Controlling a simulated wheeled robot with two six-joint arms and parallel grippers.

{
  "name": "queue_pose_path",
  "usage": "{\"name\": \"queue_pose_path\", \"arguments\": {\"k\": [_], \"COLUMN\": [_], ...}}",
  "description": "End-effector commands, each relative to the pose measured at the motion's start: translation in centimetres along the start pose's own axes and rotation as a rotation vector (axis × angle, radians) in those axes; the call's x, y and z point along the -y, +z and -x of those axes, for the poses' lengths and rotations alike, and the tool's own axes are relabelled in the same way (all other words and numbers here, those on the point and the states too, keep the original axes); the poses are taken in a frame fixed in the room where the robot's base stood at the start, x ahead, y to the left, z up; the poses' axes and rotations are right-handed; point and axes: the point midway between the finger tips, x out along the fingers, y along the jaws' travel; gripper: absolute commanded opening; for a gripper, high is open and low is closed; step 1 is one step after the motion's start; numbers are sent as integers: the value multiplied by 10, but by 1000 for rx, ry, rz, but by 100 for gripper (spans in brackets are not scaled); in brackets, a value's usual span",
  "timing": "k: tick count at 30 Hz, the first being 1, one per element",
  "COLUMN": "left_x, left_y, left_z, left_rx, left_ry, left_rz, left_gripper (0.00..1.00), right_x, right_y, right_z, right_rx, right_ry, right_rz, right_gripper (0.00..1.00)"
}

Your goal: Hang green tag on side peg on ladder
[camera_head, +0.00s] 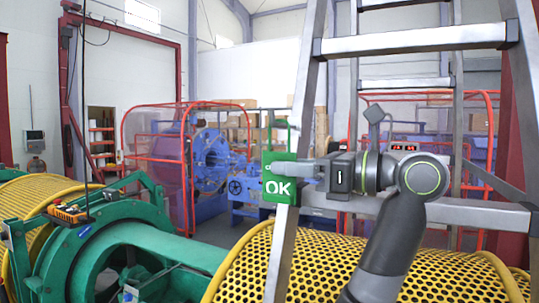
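The green tag (278,190), marked "OK" in white, is upright in front of the ladder's left rail. A thin green hanger loop (281,124) rises above it. I cannot tell whether the loop is around anything.
A yellow perforated drum guard (340,262) lies below and behind the ladder. Green machinery (130,245) with a yellow device (68,213) on it is at the left. Red-framed guards and a blue machine (212,160) stand farther back. The space left of the tag is open.

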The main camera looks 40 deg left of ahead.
Motion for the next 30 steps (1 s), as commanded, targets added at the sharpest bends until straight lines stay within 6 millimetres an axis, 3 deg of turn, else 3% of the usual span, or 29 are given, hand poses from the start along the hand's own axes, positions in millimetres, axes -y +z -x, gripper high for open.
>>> {"name": "queue_pose_path", "arguments": {"k": [3, 9, 20, 27, 30], "left_x": [-1, 0, 0, 0, 0], "left_y": [3, 1, 0, 0, 0], "left_z": [-21, -41, -45, -45, -45], "left_rx": [2, 0, 0, 0, 0], "left_ry": [3, 2, -1, -1, -1], "left_rz": [0, -1, -1, -1, -1], "left_gripper": [29, 29, 29, 0, 0], "right_x": [-1, -1, -1, 1, 2], "right_y": [-2, -3, -3, -4, -4], "right_z": [10, 16, 17, 17, 17], "right_rx": [-1, -1, -2, -3, -3], "right_ry": [0, 0, -1, -3, -4], "right_rz": [0, 0, 0, -1, -1], "right_gripper": [40, 40, 40, 40, 40]}}
